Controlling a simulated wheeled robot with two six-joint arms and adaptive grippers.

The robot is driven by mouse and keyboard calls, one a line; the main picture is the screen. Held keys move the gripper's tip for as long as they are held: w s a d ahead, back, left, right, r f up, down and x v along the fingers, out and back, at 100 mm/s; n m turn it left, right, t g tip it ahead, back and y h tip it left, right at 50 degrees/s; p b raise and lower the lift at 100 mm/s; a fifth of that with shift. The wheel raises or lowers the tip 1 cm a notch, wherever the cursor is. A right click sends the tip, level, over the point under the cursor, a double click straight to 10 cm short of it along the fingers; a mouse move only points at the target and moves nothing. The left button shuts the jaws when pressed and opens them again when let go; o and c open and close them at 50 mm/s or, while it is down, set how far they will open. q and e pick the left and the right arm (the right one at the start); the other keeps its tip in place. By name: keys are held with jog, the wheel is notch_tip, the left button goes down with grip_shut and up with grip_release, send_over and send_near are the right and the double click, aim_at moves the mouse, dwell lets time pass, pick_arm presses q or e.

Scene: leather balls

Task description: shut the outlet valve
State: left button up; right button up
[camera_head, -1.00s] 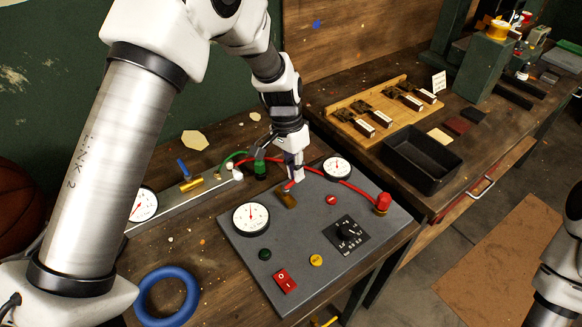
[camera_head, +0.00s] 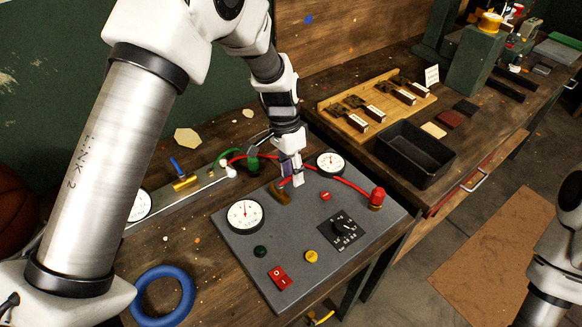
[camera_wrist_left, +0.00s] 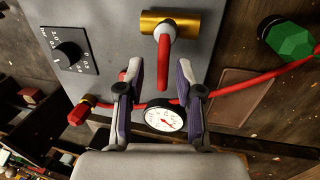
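A brass valve with a red lever sits at the back edge of the grey panel (camera_head: 290,240). Its brass body (camera_wrist_left: 170,22) and red lever (camera_wrist_left: 163,70) show clearly in the left wrist view; in the head view the lever (camera_head: 284,182) is partly covered by my gripper. My left gripper (camera_wrist_left: 161,78) is open, one finger on each side of the lever, with gaps visible. In the head view the left gripper (camera_head: 293,178) is low over the valve. A second brass valve (camera_head: 186,182) with a blue lever is on a rail to the left. I see no label naming the outlet. My right gripper is out of view.
Two gauges (camera_head: 244,215) (camera_head: 330,162), a black dial (camera_head: 345,230) and a red switch (camera_head: 279,278) are on the panel. A red hose (camera_head: 345,182) runs behind the gripper to a red fitting (camera_head: 377,197). A black bin (camera_head: 416,155) stands to the right.

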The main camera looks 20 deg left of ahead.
pick_arm(q)
jog(key=shift+w+d+r, duration=0.1)
jog(key=shift+w, duration=0.2)
jog(key=v, duration=1.2)
jog(key=shift+s+d, duration=0.1)
jog(key=shift+s, duration=0.05)
